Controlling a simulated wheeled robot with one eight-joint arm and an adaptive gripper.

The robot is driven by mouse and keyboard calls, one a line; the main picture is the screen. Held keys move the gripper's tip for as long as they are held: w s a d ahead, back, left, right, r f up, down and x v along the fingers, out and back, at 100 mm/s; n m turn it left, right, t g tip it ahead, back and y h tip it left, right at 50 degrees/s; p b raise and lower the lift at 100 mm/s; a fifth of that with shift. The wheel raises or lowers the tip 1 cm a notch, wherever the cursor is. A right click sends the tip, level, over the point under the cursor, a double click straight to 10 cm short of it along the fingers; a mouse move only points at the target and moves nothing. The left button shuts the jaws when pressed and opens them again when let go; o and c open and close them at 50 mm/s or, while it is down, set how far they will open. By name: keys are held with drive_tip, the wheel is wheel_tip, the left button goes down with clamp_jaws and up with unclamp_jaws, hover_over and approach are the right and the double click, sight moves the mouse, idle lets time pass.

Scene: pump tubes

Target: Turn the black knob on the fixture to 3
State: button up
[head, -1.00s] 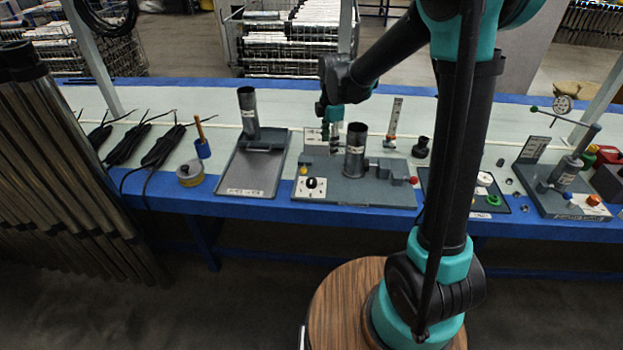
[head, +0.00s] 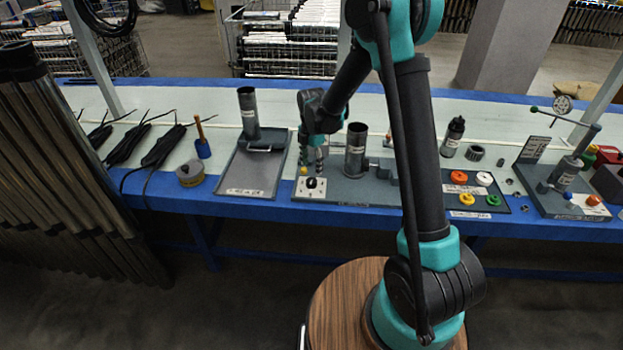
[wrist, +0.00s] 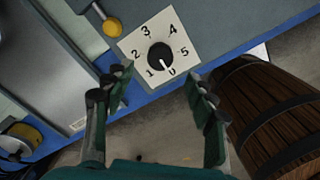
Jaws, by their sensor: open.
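The black knob (wrist: 160,57) sits on a white dial plate (wrist: 137,40) marked with numbers, at the front left of the grey fixture. In the wrist view its white pointer line points down at the 0, and the 3 is at the plate's upper left. The knob also shows in the head view (head: 312,183). My gripper (wrist: 155,80) is open, its two fingers apart at either side below the knob. In the head view my gripper (head: 311,168) hangs just above and behind the dial plate. It looks clear of the knob.
A yellow ball-ended lever (wrist: 112,27) is beside the plate's upper left corner. An upright grey tube (head: 355,150) stands on the fixture to the right. A grey tray with another tube (head: 249,115) is to the left. A wooden barrel (wrist: 268,115) shows at the wrist view's right.

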sight(311, 180)
wheel_tip(311, 180, down, 7)
drive_tip(key=shift+r, duration=0.15)
drive_tip(key=shift+c, duration=0.5)
drive_tip(key=c, duration=1.1)
drive_tip(key=shift+o, duration=0.2)
